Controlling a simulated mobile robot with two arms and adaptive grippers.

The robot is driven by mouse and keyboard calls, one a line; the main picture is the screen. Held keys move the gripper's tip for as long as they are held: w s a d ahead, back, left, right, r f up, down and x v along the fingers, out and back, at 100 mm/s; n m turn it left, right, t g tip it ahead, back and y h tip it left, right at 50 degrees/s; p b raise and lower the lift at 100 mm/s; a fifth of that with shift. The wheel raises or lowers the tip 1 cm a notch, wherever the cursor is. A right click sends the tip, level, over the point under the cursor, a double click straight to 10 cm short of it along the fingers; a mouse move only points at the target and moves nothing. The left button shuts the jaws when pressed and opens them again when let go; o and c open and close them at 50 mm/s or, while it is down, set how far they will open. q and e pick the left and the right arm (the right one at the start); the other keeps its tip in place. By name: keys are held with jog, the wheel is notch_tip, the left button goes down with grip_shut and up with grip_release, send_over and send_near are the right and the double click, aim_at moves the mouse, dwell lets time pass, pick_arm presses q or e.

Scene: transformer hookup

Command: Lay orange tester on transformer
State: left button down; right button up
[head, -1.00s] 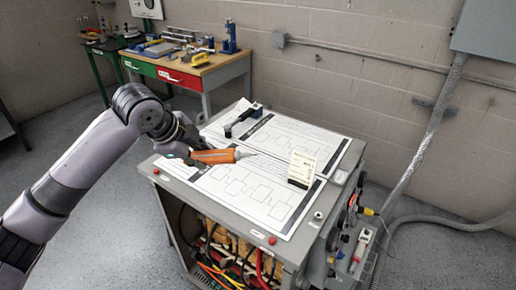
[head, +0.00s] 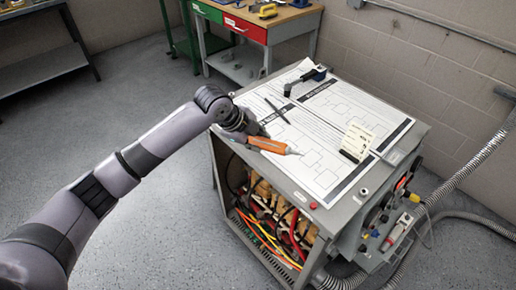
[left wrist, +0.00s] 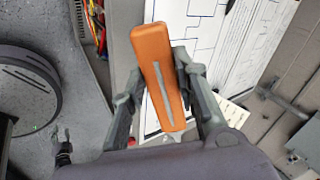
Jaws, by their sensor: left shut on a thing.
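The orange tester (head: 269,146), with a grey pointed tip, is held in my left gripper (head: 249,140). It hangs over the near left part of the transformer (head: 350,232), a grey box with diagram sheets on top. In the left wrist view the tester (left wrist: 158,70) lies between the two fingers of the left gripper (left wrist: 160,82), with the diagram sheet beyond it. I cannot tell whether the tester touches the sheet. My right gripper is not in view.
On the transformer top stand a cream card (head: 357,140) in a dark base and a black-handled tool (head: 305,80); a dark thin stick (head: 277,110) lies on the sheet. Coloured cables (head: 265,235) fill the open front. A workbench (head: 262,27) stands behind.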

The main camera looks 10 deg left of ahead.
pick_arm(q)
jog(key=shift+f+p, duration=0.3)
jog(key=shift+f, duration=1.95)
jog(key=shift+f, duration=0.15)
jog(key=c, duration=1.2)
grip_release()
jog(key=shift+c, duration=0.2)
jog(key=shift+a+r, duration=0.15)
jog(key=shift+r, duration=0.2)
jog(key=b+v, duration=0.1)
jog(key=v, duration=1)
jog(key=shift+s+r, duration=0.2)
jog(key=shift+s, duration=0.05)
